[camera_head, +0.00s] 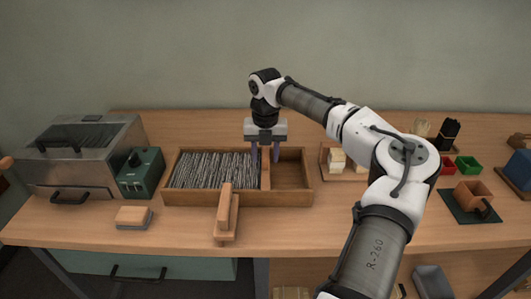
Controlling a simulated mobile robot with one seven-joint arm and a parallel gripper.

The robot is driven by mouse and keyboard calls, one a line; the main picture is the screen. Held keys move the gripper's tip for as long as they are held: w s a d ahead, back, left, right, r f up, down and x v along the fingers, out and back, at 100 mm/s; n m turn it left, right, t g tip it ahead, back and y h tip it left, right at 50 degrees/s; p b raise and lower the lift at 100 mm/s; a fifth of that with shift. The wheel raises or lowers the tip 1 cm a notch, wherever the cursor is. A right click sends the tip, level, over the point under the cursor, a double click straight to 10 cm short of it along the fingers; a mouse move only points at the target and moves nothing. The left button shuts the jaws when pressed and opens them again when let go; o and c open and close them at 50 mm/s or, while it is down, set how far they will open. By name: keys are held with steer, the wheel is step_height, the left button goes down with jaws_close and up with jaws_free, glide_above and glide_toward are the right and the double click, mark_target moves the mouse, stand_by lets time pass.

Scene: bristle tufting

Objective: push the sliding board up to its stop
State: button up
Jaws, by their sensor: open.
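A shallow wooden tray (188,198) lies on the bench. Its left part is filled with a packed row of grey, stick-like bristles (212,170). An upright wooden board (266,175), which I take for the sliding board, stands across the tray at the right end of the bristles. To its right the tray is bare. My gripper (265,155) points down over the board with its fingers apart, one to each side of the board's top. I cannot tell whether the fingers touch it.
A wooden stand with an upright piece (227,212) is in front of the tray. A green box (139,172) and a metal machine (80,155) stand left, a block brush (133,216) nearer. A small wooden tray (342,174) stands right, partly behind my arm.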

jaws_close()
stand_by(0.3)
steer(key=shift+a+p, duration=1.05)
steer(key=shift+a, duration=1.3)
jaws_free()
steer(key=shift+a, duration=0.15)
